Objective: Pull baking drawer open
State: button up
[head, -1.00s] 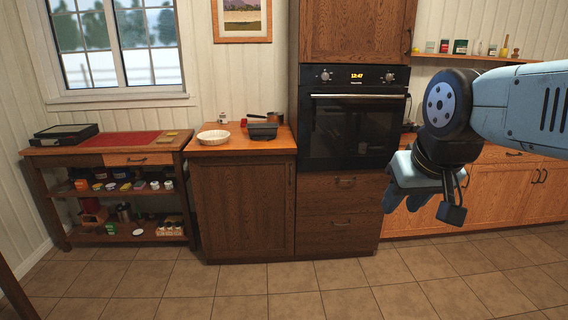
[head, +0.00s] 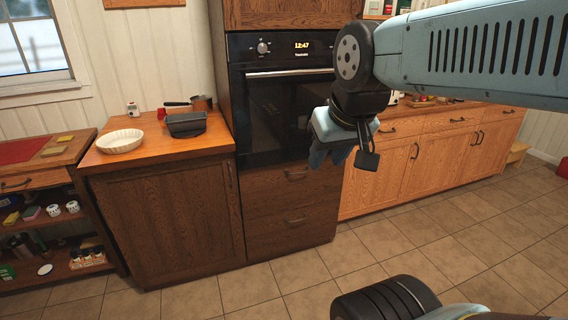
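Two dark wooden drawers sit below the oven, an upper drawer (head: 290,194) and a lower drawer (head: 291,230). Both look closed, each with a dark handle on its front. I see no label telling which one is the baking drawer. My gripper (head: 328,158) hangs in the air with its fingers pointing down, in front of the oven's lower right part in the picture. It is above and to the right of the upper drawer's handle (head: 296,174), apart from it. No object shows in it. The finger gap is too unclear to judge.
The black oven (head: 283,110) is above the drawers. Left of them is a dark cabinet (head: 168,215) bearing a white dish (head: 120,141) and a dark pan (head: 186,125). Lighter cabinets (head: 440,150) run along the right.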

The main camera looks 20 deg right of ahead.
aim_at(277, 188)
jog(key=i, duration=1.05)
